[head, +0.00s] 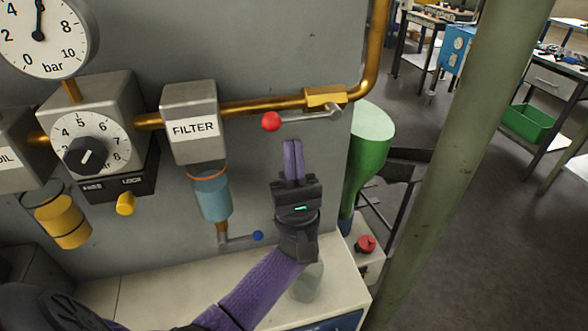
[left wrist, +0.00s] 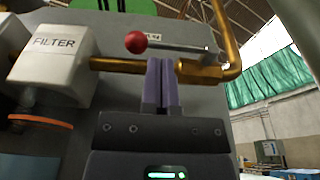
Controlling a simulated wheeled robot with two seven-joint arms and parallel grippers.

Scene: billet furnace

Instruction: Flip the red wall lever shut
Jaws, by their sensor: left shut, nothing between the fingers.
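The red wall lever is a grey bar with a red ball knob (head: 271,121) at its left end. It lies along the brass pipe, its right end on a brass valve body (head: 325,96). In the left wrist view the red knob (left wrist: 136,42) is up and left of my fingertips, and the bar runs right from it. My left gripper (head: 293,146) is shut and empty, its purple fingers pointing up just below the lever's bar. I cannot tell whether they touch it. The fingers also show in the left wrist view (left wrist: 162,66). My right gripper is not in view.
The filter unit (head: 190,122) hangs left of the lever, with a blue-knobbed drain lever (head: 257,236) below. A pressure gauge (head: 40,30) and regulator dial (head: 95,140) are further left. A green funnel-shaped thing (head: 368,140) and a post (head: 455,150) stand at the right.

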